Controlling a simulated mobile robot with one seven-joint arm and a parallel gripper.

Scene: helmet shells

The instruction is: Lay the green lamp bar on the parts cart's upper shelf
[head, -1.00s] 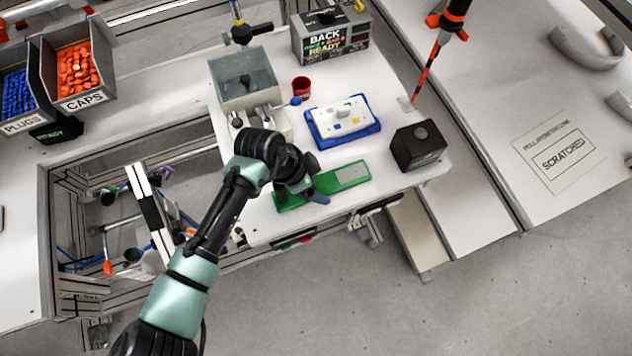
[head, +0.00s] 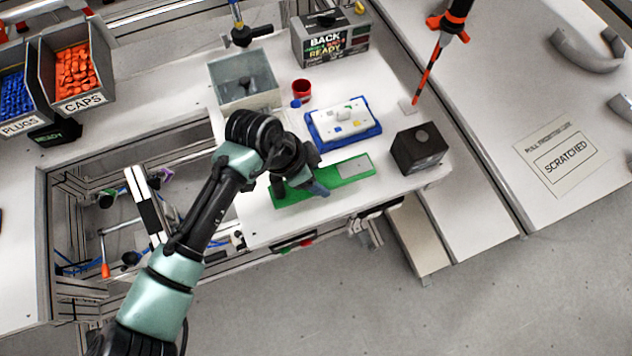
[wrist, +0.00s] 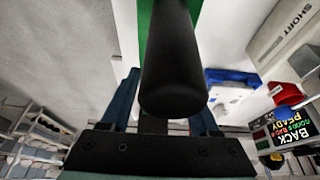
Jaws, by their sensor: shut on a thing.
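The green lamp bar (head: 335,181) is a long flat green strip with a grey patch near its right end. It is over the front edge of the white bench, and seems slightly above the top. My gripper (head: 314,189) is shut on it left of its middle. In the wrist view, the bar (wrist: 143,30) runs up the picture behind a black cylinder, between the blue fingers of my gripper (wrist: 160,112). The cylinder hides the grip itself. I cannot make out the parts cart's upper shelf for certain.
A black box (head: 418,150) stands right of the bar, and a blue tray with a white plate (head: 341,123) behind it. A red cup (head: 302,89) and a clear bin (head: 243,82) stand farther back. Shelving (wrist: 35,135) shows in the wrist view. Open floor lies in front.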

